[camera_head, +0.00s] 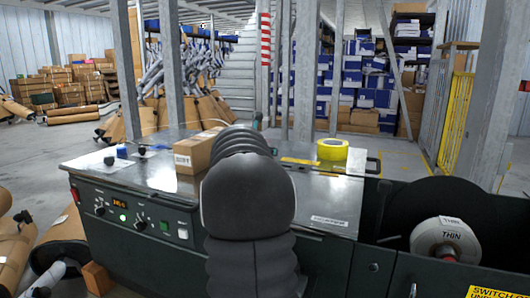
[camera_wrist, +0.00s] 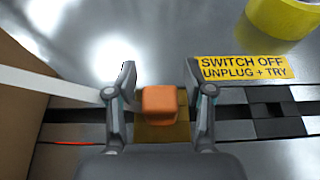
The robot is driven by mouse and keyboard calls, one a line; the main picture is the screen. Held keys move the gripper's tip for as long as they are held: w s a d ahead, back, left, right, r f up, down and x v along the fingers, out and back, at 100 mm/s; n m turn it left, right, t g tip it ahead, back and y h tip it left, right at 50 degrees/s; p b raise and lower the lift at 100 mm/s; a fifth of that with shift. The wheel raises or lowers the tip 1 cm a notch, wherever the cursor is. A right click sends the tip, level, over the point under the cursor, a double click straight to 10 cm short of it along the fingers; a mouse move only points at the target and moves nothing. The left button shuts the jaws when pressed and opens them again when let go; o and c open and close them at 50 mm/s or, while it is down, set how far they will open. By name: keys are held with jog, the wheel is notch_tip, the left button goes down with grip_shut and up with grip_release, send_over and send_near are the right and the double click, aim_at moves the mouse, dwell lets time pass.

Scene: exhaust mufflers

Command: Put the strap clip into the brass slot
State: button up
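In the wrist view, an orange block (camera_wrist: 159,104), which looks like the strap clip, shows between the two fingers of my gripper (camera_wrist: 160,74). The fingers are spread, with a gap on each side of the block. Behind the block, a brass-coloured patch (camera_wrist: 163,133), which looks like the brass slot, lies across the dark channel in the metal top. The block covers part of it; I cannot tell whether the block sits in it or above it. In the head view, my arm hides the gripper, the clip and the slot.
A cardboard box (camera_head: 196,152) and a yellow tape roll (camera_head: 332,149) stand on the machine's metal top (camera_head: 135,172). A white strap (camera_wrist: 50,84) runs in from the left toward the left finger. A yellow warning label (camera_wrist: 243,68) lies right of the gripper.

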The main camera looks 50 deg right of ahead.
jog(key=v, duration=1.2)
jog(key=shift+f, duration=0.1)
jog(key=shift+a, duration=0.1)
dwell(0.4)
jog(key=a+m+y+p, duration=0.1)
jog(key=a+m, duration=0.1)
jog(key=a, duration=0.2)
jog(key=s+a+m+t+y+p, duration=0.1)
jog(key=a, duration=0.3)
jog(key=a+m+p, duration=0.1)
jog(key=a+m, duration=0.1)
jog(key=a, duration=0.3)
jog(key=shift+s+f+m+y, duration=0.15)
jog(key=shift+s+m+y, duration=0.15)
jog(key=shift+s+y, duration=0.1)
jog(key=s+a+f+m+y+p, duration=0.2)
jog(key=s+a+m, duration=0.3)
jog(key=a, duration=0.5)
jog(key=s+a+f+m+y+p, duration=0.2)
jog(key=s+a+f+m+y, duration=0.2)
jog(key=a, duration=0.7)
jog(key=s+a+f+m+t+y+p, duration=0.1)
jog(key=s+a+f+m+y, duration=0.3)
jog(key=a, duration=0.7)
jog(key=s+m+p, duration=0.1)
jog(key=s+m, duration=0.1)
jog(key=s, duration=0.1)
jog(key=shift+s+m+p, duration=0.3)
jog(key=shift+p, duration=0.05)
